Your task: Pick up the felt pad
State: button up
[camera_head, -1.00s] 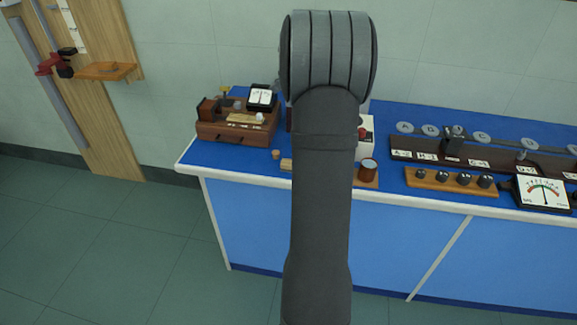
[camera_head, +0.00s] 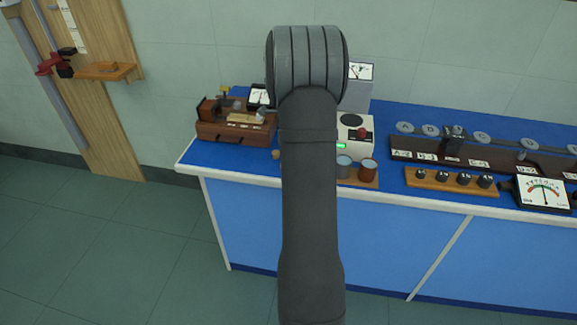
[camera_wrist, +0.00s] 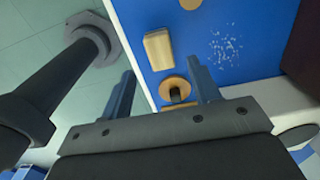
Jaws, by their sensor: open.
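In the wrist view, a small pale tan block (camera_wrist: 158,49) with a darker side lies on the blue bench top; it may be the felt pad, but I cannot tell for sure. My gripper (camera_wrist: 161,66) is open, with its two blue-grey fingers apart and nothing seen held between them. The block shows beyond and between the fingertips, apart from them. A round tan piece with a dark centre (camera_wrist: 174,88) shows between the fingers, nearer the palm. In the head view my arm hides the gripper and the block.
A small cork-like piece (camera_head: 275,154) stands near the block's area. White specks (camera_wrist: 226,48) lie on the bench (camera_head: 230,158). A wooden instrument (camera_head: 237,129) stands left; a grey-blue cup (camera_head: 344,166) and a brown cup (camera_head: 367,169) stand right. The bench's front edge is close.

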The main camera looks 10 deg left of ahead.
jog(key=shift+a+f, duration=0.15)
jog(key=shift+f, duration=2.75)
jog(key=c, duration=1.1)
jog(key=shift+o, duration=0.2)
jog(key=shift+r, duration=0.1)
notch_tip(320, 180, up, 4)
jog(key=shift+w+r, duration=0.1)
jog(key=s+d+r, duration=0.3)
jog(key=d+r, duration=0.3)
jog(key=d, duration=0.5)
jog(key=shift+s+r, duration=0.25)
jog(key=shift+r, duration=0.1)
jog(key=shift+d, duration=0.1)
